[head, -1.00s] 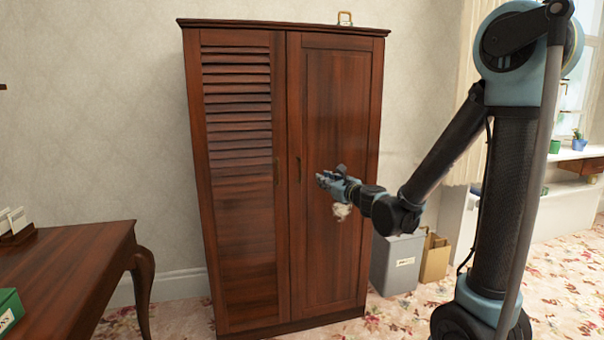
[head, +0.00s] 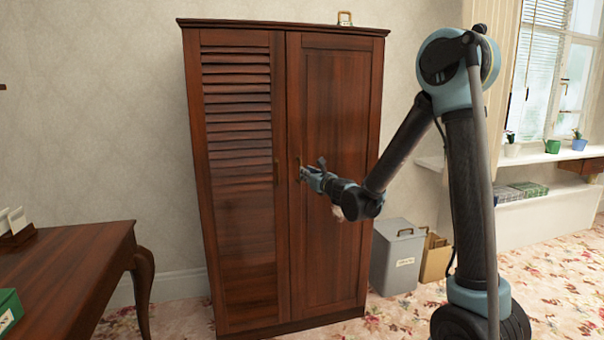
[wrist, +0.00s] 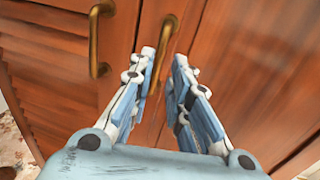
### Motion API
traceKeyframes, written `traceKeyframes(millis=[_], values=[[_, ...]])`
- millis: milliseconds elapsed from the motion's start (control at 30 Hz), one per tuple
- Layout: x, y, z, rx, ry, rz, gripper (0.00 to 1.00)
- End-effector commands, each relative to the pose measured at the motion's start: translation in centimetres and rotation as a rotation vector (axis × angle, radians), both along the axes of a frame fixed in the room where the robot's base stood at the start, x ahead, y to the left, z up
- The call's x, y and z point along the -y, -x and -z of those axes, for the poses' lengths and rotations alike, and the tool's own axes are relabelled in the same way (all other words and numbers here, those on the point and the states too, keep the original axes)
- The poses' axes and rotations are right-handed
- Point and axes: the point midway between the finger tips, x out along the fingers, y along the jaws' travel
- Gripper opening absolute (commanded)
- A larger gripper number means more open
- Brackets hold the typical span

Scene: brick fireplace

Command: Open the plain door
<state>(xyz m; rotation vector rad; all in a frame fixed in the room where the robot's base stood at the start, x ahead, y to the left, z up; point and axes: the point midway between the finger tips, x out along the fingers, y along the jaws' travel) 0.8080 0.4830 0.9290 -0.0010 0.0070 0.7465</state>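The wardrobe's plain door (head: 335,120) is the right one, with a smooth panel; it looks shut. The slatted door (head: 237,150) is on the left, also shut. The plain door's brass handle (wrist: 163,50) is a vertical bar in the wrist view, seen between and just beyond my fingertips. My gripper (wrist: 163,62) is open, its two fingers on either side of that handle. In the head view my gripper (head: 305,174) is at the handle, which it partly hides. I cannot tell whether either finger touches the handle.
The slatted door's brass handle (wrist: 98,40) is close to the left of my fingers. A grey bin (head: 397,262) and a brown bag (head: 436,258) stand right of the wardrobe. A wooden desk (head: 65,265) is at the left. Carpet lies in front.

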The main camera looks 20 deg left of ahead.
Motion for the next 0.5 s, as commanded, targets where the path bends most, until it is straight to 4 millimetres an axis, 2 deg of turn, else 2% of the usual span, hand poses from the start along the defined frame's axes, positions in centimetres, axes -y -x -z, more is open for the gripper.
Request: traceKeyframes(millis=[200, 500], values=[[-2.5, -2.7, 0.0, 0.001, 0.001, 0.0, 0.17], [-4.1, -4.4, 0.0, 0.001, 0.001, 0.0, 0.17]])
